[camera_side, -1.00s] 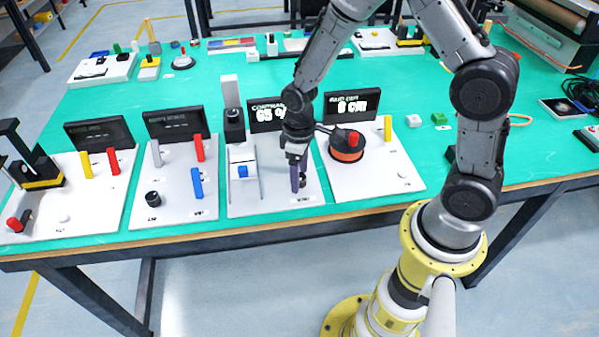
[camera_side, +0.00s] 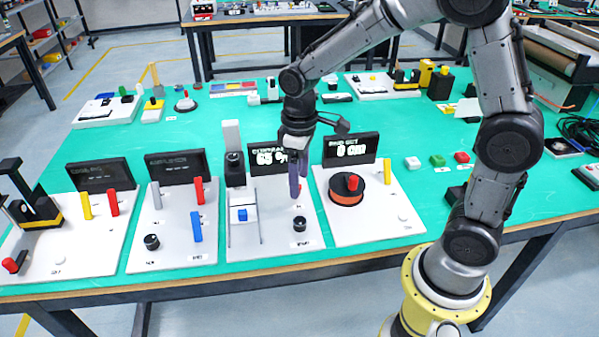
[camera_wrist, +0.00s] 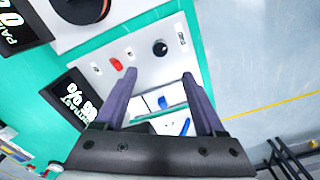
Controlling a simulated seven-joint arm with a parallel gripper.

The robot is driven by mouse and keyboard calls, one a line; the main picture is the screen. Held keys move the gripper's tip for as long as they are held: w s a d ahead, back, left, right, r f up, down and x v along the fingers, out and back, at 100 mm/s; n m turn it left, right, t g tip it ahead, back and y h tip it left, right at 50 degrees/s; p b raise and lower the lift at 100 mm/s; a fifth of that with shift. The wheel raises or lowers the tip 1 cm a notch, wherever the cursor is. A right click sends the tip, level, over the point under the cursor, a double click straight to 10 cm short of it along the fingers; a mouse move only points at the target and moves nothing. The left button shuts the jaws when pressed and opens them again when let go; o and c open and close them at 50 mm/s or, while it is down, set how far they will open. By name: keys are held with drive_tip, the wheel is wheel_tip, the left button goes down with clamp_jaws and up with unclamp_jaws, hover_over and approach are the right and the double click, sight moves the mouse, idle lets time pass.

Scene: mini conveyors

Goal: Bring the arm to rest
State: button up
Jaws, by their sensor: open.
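My gripper (camera_side: 298,180) has two purple fingers and hangs pointing down above the contrast panel (camera_side: 275,242), in front of its small black screen. The wrist view shows the fingers (camera_wrist: 158,88) spread apart with nothing between them.
The panel to the right (camera_side: 385,222) has an orange-and-black dial (camera_side: 347,192) and a yellow block (camera_side: 387,171). Two panels stand to the left, with red, blue and yellow blocks. Green, red and white buttons sit at the right.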

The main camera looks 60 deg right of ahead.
drive_tip(key=shift+r, duration=0.55)
drive_tip(key=s+r+t, duration=0.4)
drive_tip(key=s+r, duration=0.2)
drive_tip(key=r, duration=0.4)
drive_tip(key=s+d+m+t, duration=0.1)
drive_tip(key=s+m, duration=0.2)
drive_tip(key=s, duration=0.9)
drive_tip(key=shift+r+m+t, duration=0.2)
drive_tip(key=shift+m+t, duration=0.1)
